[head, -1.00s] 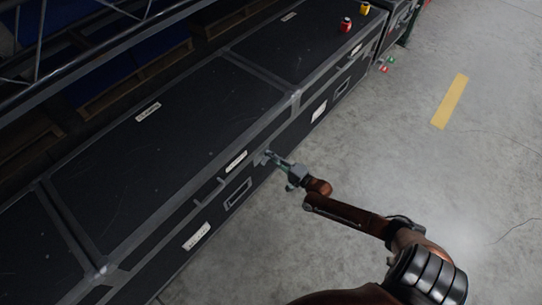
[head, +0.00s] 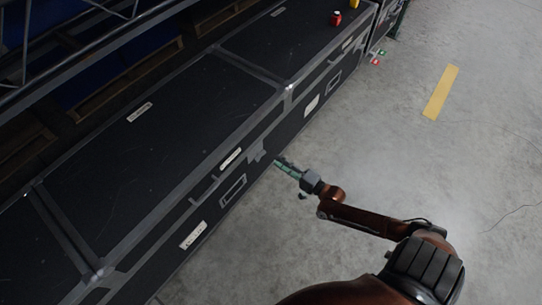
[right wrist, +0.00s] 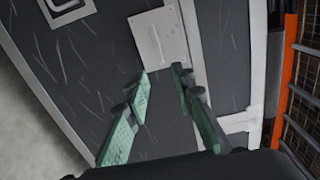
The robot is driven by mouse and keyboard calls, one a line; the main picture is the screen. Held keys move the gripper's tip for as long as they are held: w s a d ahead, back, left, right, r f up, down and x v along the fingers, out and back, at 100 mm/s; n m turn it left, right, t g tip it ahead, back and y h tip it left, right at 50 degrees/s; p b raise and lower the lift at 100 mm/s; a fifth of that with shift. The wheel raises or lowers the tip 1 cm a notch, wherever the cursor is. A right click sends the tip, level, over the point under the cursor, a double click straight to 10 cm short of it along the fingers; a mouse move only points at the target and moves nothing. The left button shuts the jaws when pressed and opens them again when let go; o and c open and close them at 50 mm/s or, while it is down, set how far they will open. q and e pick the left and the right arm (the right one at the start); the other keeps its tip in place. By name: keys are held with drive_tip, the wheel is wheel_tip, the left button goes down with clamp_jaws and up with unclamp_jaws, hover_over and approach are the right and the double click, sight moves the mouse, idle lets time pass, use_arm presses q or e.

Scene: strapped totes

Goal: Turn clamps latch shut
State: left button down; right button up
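A long black case (head: 187,116) with grey edge trim runs diagonally through the head view. A light grey latch plate (head: 258,151) sits on its front side, just under the lid edge. The right wrist view shows a pale plate (right wrist: 158,40) on the dark case face, beyond the fingers. My right gripper (head: 280,163) is just off the case front, beside the latch, with a small gap. In the right wrist view its green-padded fingers (right wrist: 160,80) are apart with nothing between them. Whether the latch is turned shut is too small to tell. My left gripper is not in view.
A recessed handle (head: 233,190) and white labels (head: 194,235) are on the case front. A red object (head: 336,18) and a yellow object (head: 355,3) stand on the far case. Open concrete floor (head: 420,160) with a yellow stripe (head: 440,92) lies to the right.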

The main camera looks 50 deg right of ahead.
drive_tip(key=shift+s+d, duration=0.1)
drive_tip(key=shift+s, duration=1.65)
